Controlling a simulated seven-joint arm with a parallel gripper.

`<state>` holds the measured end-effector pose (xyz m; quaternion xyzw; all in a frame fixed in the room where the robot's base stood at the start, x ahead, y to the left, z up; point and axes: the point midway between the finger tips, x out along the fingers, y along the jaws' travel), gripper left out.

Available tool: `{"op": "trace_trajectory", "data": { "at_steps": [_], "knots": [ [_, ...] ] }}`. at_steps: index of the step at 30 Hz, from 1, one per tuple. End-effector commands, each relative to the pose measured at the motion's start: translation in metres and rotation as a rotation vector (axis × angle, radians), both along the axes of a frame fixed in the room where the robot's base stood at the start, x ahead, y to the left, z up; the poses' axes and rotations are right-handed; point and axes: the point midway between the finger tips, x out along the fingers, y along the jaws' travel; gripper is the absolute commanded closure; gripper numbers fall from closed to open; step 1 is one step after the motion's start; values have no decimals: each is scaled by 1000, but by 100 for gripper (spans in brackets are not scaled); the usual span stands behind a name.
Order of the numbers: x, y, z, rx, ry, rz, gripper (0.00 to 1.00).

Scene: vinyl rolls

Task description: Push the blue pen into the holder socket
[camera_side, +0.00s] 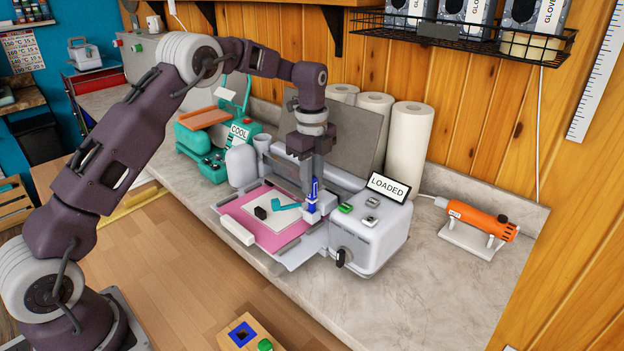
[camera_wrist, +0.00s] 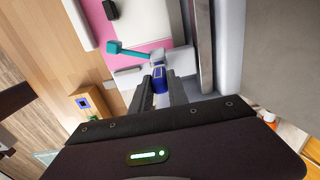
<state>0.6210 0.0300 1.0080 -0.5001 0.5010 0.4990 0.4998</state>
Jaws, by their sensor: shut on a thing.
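The blue pen (camera_side: 314,189) stands about upright with its lower end at the small white holder (camera_side: 312,216) on the cutting machine's carriage. How deep it sits in the socket is hidden. My gripper (camera_side: 313,181) comes straight down from above and is shut on the pen. In the wrist view the blue pen (camera_wrist: 160,84) lies between the two grey fingers of my gripper (camera_wrist: 161,88), with the pale holder (camera_wrist: 157,62) just beyond it.
The white machine (camera_side: 372,240) bears a "LOADED" sign (camera_side: 388,187). Its pink mat (camera_side: 277,238) holds a white sheet, a black block (camera_side: 260,213) and a teal tool (camera_side: 287,206). White rolls (camera_side: 405,150) stand behind. An orange tool (camera_side: 480,222) lies right; a wooden block (camera_side: 240,335) is in front.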

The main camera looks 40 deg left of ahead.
Motion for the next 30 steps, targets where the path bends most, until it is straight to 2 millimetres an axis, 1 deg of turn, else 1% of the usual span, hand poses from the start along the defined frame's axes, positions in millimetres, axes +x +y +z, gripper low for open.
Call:
{"op": "trace_trajectory", "data": {
  "at_steps": [15,30],
  "knots": [
    [0,0,-14,0,0,0,100],
    [0,0,-15,0,0,0,100]
  ]
}}
